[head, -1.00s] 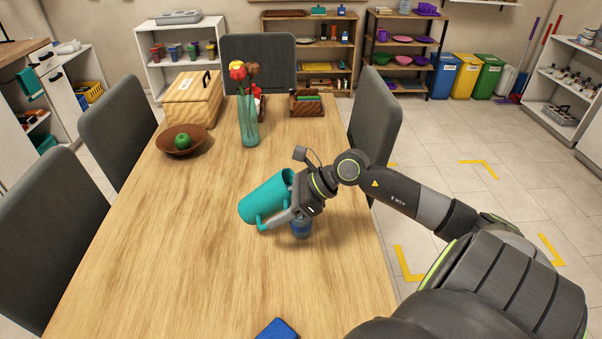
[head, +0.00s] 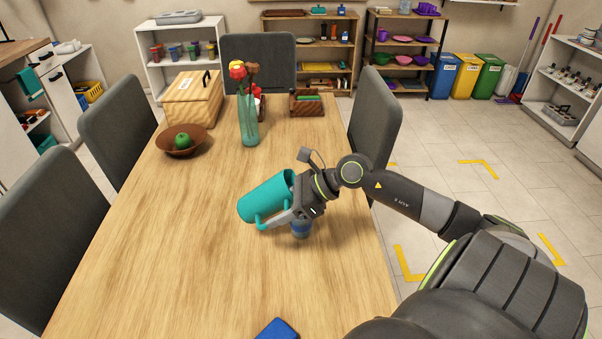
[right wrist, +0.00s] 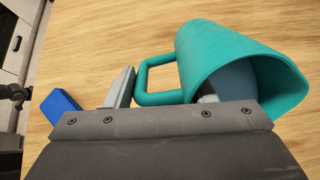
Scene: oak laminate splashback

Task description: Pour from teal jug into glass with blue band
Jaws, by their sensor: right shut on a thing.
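The teal jug (head: 264,199) is tilted far over above the table, its mouth towards the right in the head view. My right gripper (head: 284,214) is shut on it at the handle side. In the right wrist view the jug (right wrist: 205,50) shows its open mouth, with a grey-blue surface inside that I cannot identify. A grey fingertip stands beside the handle. I cannot see any stream of liquid. My left gripper is not in view.
A blue object (head: 277,330) lies at the near table edge. A glass vase with flowers (head: 249,122), a brown bowl with a green fruit (head: 171,147), a wooden box (head: 191,103) and a small crate (head: 306,108) stand farther back. The table's left and middle are clear.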

